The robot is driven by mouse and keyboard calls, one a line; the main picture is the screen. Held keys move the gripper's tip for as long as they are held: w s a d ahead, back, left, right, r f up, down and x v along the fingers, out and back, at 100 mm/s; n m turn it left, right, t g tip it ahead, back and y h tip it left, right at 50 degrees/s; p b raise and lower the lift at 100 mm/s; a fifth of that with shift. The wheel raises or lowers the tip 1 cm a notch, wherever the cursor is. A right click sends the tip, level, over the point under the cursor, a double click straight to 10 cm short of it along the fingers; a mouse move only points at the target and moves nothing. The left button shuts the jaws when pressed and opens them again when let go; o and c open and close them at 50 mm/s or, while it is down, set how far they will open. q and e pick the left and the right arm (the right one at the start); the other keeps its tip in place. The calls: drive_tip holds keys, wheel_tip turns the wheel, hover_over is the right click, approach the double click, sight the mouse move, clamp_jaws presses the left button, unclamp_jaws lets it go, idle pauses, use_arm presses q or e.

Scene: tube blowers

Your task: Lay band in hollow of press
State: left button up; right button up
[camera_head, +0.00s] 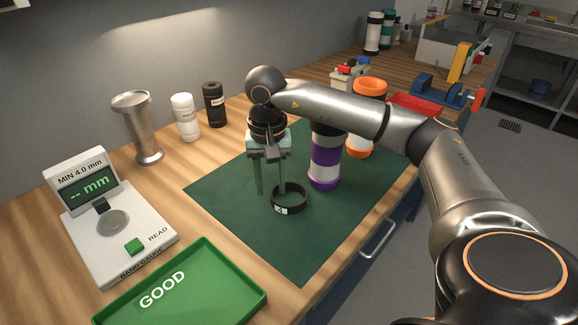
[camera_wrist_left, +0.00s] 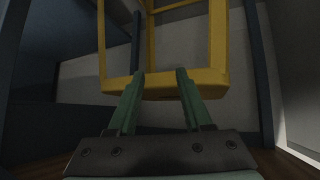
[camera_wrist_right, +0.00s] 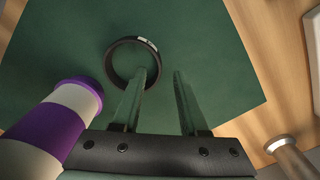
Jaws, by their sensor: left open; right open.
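The band, a black ring with a small white label (camera_head: 298,208), lies flat on the green mat (camera_head: 235,215). It also shows in the right wrist view (camera_wrist_right: 111,68). My right gripper (camera_head: 270,189) is open and empty, pointing down just behind and left of the band. In the right wrist view one fingertip overlaps the band's edge; I cannot tell if they touch. A silver waisted pedestal with a wide round top (camera_head: 143,130) stands at the back left; I cannot tell whether it is the press. My left gripper (camera_wrist_left: 160,72) is open, with nothing between its fingers.
A purple-and-white cylinder (camera_head: 326,158) stands right of the band, with an orange-and-white one (camera_head: 368,116) behind. A band gauge (camera_head: 145,243) and a green GOOD tray (camera_head: 215,290) are at left. A blue vise-like device (camera_head: 440,92) is farther right. A yellow frame (camera_wrist_left: 217,82) faces my left gripper.

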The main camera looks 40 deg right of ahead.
drive_tip(key=shift+f, duration=1.3)
clamp_jaws()
